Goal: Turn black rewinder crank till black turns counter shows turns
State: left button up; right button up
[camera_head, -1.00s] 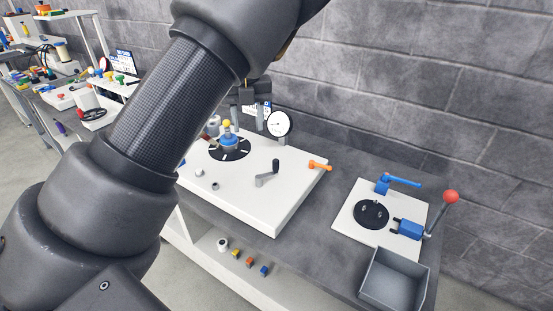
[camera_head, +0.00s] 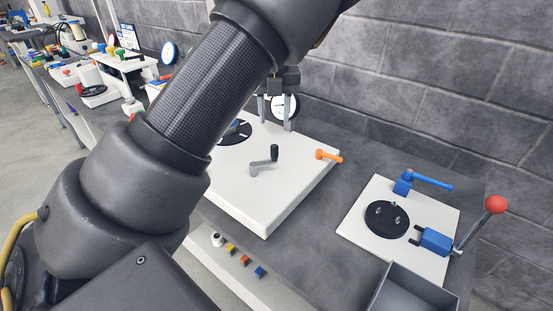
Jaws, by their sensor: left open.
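A small crank (camera_head: 264,161) with a grey arm and a black upright knob stands on the white box in the middle of the bench. I cannot tell whether it is the rewinder crank. No turns counter can be made out; a round white dial (camera_head: 281,107) stands behind my left gripper, its reading too small to tell. My left gripper (camera_head: 275,111) points down, open, with nothing seen between its fingers. In the picture it is above the crank and apart from it. My left arm hides much of the box's left part. My right gripper is out of view.
An orange lever (camera_head: 329,156) sits at the box's back right edge. Right of it, a white plate (camera_head: 365,227) carries a black disc, blue clamps and a red-knobbed lever (camera_head: 495,205). A grey bin (camera_head: 405,290) is in front. Grey bench top (camera_head: 310,235) between is clear.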

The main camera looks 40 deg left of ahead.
aim_at(274, 146)
pick_arm(q)
notch_tip(274, 146, down, 12)
jog(key=shift+r, duration=0.2)
dwell(0.5)
grip_shut()
